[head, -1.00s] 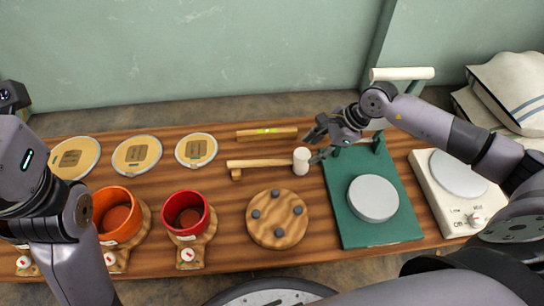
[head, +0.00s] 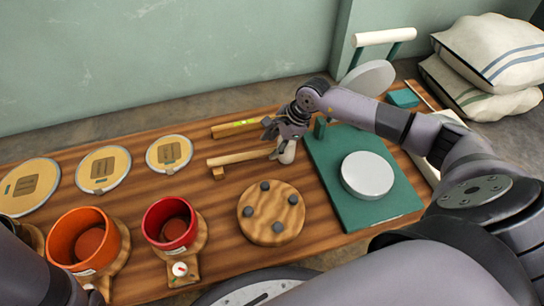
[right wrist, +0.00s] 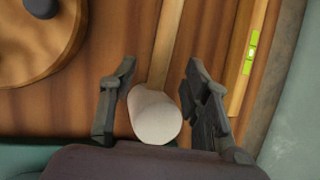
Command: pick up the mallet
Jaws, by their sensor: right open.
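The mallet has a pale wooden handle (head: 238,159) and a white cylindrical head (head: 288,153). It lies on the wooden bench, handle to the left in the head view. My right gripper (head: 274,137) is open above the head end and partly covers it. My left gripper is out of view.
A wooden spirit level (head: 239,126) lies behind the mallet. A round wooden disc with dark pegs (head: 270,225) is in front. A green press base with a grey disc (head: 325,175) stands to the right. Red (head: 170,222) and orange (head: 84,240) pots stand left.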

